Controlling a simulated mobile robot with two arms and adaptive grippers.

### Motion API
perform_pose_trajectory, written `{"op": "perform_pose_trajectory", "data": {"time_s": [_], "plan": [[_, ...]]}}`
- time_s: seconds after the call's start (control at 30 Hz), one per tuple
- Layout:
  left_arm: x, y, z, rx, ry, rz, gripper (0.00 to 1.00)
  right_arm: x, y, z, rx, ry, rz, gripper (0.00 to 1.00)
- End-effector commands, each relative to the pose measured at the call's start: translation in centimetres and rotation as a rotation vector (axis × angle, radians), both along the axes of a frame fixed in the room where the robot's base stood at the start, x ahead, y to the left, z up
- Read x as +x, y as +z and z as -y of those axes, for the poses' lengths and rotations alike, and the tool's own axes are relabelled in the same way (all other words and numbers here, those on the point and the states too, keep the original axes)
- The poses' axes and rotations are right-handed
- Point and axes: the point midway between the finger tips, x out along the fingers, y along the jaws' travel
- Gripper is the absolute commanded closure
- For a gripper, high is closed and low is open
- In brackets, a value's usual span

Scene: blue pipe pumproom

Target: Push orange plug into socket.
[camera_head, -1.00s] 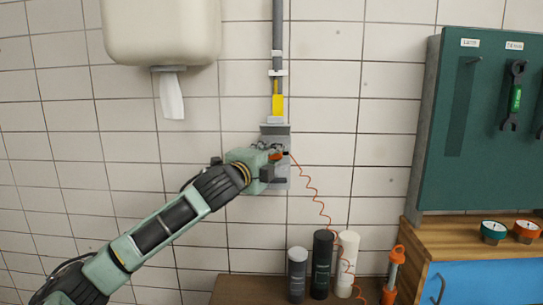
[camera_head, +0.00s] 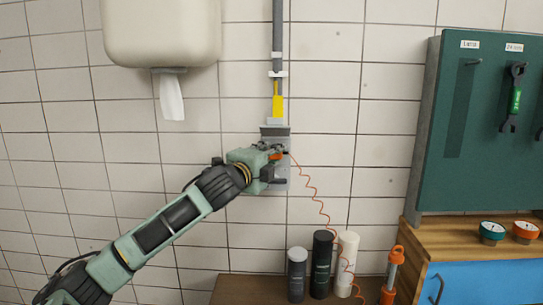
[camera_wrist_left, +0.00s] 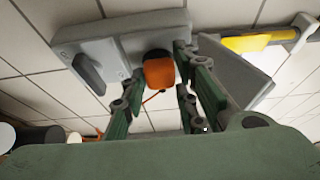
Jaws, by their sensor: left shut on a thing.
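The orange plug (camera_wrist_left: 160,73) shows in the left wrist view between the fingers of my left gripper (camera_wrist_left: 158,88), close against the grey socket box (camera_wrist_left: 100,48) on the wall. A dark round part shows just behind the plug at the box. How deep the plug sits cannot be seen. In the head view my left gripper (camera_head: 272,167) is at the grey socket box (camera_head: 280,186), shut on the orange plug (camera_head: 276,156). A thin orange coiled cord (camera_head: 313,189) hangs from the plug. My right gripper is not in view.
A grey conduit (camera_head: 278,40) with a yellow part (camera_head: 278,105) runs above the box. A paper dispenser (camera_head: 160,35) hangs upper left. Bottles (camera_head: 322,262) and an orange-topped tool (camera_head: 393,272) stand below. A green tool board (camera_head: 480,120) is at right.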

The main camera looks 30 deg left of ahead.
Motion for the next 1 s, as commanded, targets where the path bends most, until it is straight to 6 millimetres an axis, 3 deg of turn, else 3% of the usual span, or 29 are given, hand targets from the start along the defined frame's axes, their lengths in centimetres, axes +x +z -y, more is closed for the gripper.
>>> {"op": "perform_pose_trajectory", "data": {"time_s": [0.27, 0.67, 1.0], "plan": [[0.0, 0.0, 0.0, 0.000, 0.000, 0.000, 0.52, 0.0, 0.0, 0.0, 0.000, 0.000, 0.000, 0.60], [-0.4, -0.1, 0.0, 0.001, 0.001, -0.001, 0.51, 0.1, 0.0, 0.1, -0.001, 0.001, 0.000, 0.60], [-6.3, -0.2, 0.9, 0.008, -0.001, -0.005, 0.51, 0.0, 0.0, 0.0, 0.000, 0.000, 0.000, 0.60]]}}
